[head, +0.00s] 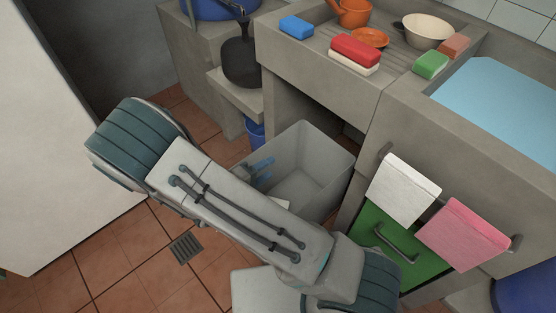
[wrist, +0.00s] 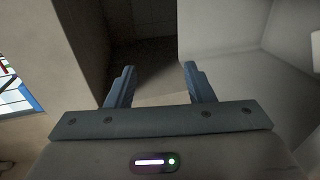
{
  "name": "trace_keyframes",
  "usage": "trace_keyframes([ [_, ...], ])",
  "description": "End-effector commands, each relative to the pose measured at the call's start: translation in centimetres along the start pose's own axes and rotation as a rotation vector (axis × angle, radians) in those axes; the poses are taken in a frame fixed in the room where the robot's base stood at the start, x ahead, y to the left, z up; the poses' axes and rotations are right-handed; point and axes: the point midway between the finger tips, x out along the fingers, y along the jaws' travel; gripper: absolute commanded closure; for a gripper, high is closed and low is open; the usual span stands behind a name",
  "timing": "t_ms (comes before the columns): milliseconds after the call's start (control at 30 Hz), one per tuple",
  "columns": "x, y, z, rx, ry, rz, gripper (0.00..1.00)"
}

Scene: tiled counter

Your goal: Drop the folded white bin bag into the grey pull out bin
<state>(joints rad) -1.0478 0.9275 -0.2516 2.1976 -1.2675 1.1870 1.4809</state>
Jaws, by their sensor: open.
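The grey pull-out bin (head: 325,178) stands open under the counter in the head view. My gripper (head: 263,171) is over the bin's left part, its blue fingers pointing into the opening. In the wrist view my gripper (wrist: 159,84) is open, with nothing between the fingers. Pale grey walls and a dark surface lie beyond them. I cannot clearly make out the folded white bin bag. A small pale patch shows between my arm and the bin, and I cannot tell what it is. A folded white cloth-like piece (head: 404,190) hangs over the rail at right.
A pink cloth (head: 465,234) hangs beside the white piece, in front of a green panel with a handle (head: 395,242). A dark vase (head: 240,62) stands on a low ledge behind the bin. Sponges, including a red one (head: 356,49), and bowls lie on the counter.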

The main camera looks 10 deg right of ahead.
Motion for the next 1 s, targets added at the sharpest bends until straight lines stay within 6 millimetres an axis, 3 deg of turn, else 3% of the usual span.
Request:
trace_keyframes([
  [100, -2.8, 0.1, -0.1, -0.001, 0.004, -0.002, 0.52],
  [333, -5.9, 0.1, 0.0, -0.002, 0.0, 0.001, 0.52],
  [1000, -6.5, 0.6, 0.2, 0.001, -0.017, -0.009, 0.52],
])
